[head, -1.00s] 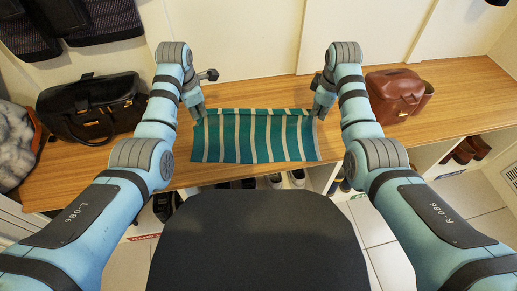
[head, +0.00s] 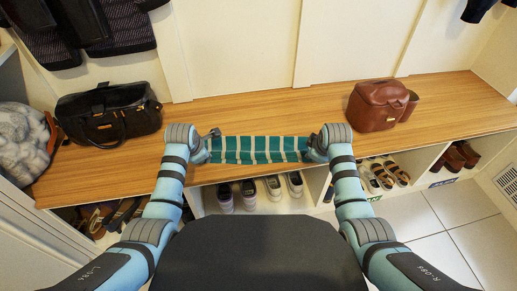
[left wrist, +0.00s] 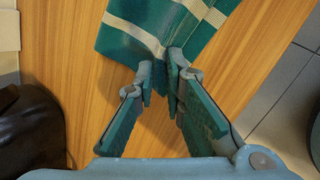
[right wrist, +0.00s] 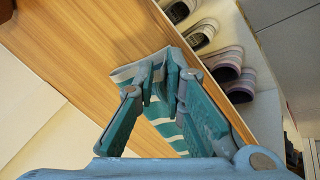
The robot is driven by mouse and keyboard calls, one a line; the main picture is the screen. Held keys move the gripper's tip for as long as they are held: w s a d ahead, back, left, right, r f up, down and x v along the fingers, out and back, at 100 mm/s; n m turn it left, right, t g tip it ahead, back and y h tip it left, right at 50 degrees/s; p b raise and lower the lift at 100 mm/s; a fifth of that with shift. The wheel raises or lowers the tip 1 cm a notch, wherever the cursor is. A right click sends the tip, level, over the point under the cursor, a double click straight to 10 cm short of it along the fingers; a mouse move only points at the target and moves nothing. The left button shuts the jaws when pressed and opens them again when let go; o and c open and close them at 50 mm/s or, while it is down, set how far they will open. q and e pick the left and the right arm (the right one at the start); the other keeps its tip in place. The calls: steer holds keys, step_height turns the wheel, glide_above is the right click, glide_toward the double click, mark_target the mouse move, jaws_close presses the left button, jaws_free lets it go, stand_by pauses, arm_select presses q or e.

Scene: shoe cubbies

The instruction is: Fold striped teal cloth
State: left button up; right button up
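The striped teal cloth (head: 260,150) lies near the front edge of the bench as a narrow band with pale stripes. My left gripper (head: 209,152) is at its left end and my right gripper (head: 314,153) at its right end. In the left wrist view the cloth (left wrist: 150,28) gathers into creases at the fingertips of my left gripper (left wrist: 162,72), which looks shut on it. In the right wrist view the cloth (right wrist: 138,68) runs between the fingertips of my right gripper (right wrist: 166,72), which looks shut on it. The cloth's underside is hidden.
A black bag (head: 108,114) stands left on the wooden bench (head: 260,112), a brown leather bag (head: 378,106) right. Shoes (head: 273,186) fill cubbies below. A grey fluffy item (head: 22,140) is far left. The bench behind the cloth is clear.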

arm_select(q)
steer(key=o, duration=0.4)
arm_select(e)
steer(key=o, duration=0.4)
arm_select(q)
steer(key=shift+o, duration=0.2)
arm_select(e)
steer(key=shift+o, duration=0.2)
